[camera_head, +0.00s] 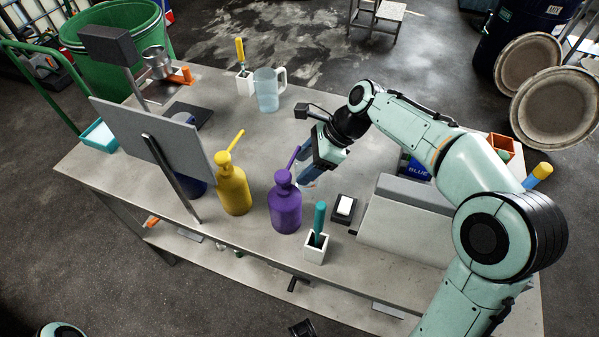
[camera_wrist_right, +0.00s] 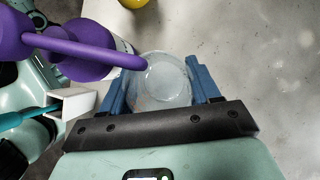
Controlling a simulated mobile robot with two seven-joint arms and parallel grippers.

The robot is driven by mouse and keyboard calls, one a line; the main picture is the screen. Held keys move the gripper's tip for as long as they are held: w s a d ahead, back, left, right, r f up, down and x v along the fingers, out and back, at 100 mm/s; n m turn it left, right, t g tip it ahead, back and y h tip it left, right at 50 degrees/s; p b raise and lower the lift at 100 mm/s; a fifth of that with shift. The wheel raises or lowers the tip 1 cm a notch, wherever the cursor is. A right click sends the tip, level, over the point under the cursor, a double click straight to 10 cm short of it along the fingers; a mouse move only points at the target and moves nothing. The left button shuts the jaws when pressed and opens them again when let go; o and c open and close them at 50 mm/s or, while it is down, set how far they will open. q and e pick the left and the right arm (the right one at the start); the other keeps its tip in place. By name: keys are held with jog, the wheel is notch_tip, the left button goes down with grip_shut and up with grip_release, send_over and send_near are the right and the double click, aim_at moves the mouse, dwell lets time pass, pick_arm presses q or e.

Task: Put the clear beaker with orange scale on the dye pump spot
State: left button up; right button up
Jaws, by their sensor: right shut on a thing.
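My right gripper (camera_head: 312,174) is beside the purple pump bottle (camera_head: 285,204), on the spout side. In the right wrist view its blue fingers (camera_wrist_right: 160,92) are shut on a clear beaker (camera_wrist_right: 168,80), one on each side. The beaker's open top faces this camera; an orange scale cannot be made out. The purple spout (camera_wrist_right: 95,50) reaches to the beaker's rim in this view. In the head view the beaker is mostly hidden by the gripper, and I cannot tell whether it touches the table. A yellow pump bottle (camera_head: 233,187) stands left of the purple one. My left gripper is not in view.
A clear handled jug (camera_head: 268,93) stands at the back. A white holder with a teal-handled tool (camera_head: 317,248) and a small scale-like black pad (camera_head: 344,209) are near the front. A grey panel (camera_head: 150,140) stands left. Bare table (camera_head: 240,125) lies behind the bottles.

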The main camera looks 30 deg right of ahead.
aim_at(299, 173)
jog(key=shift+w+a, duration=0.35)
jog(key=shift+a, duration=0.3)
jog(key=shift+f+b, duration=0.5)
jog(key=shift+f, duration=1.25)
jog(key=shift+f, duration=0.1)
jog(key=o, duration=0.8)
jog(key=shift+d+r, duration=0.2)
jog(key=shift+r, duration=0.2)
jog(key=p+v, duration=0.2)
jog(key=v, duration=0.9)
jog(key=shift+s+r+p, duration=0.1)
jog(key=shift+s+p, duration=0.05)
jog(key=shift+p, duration=0.2)
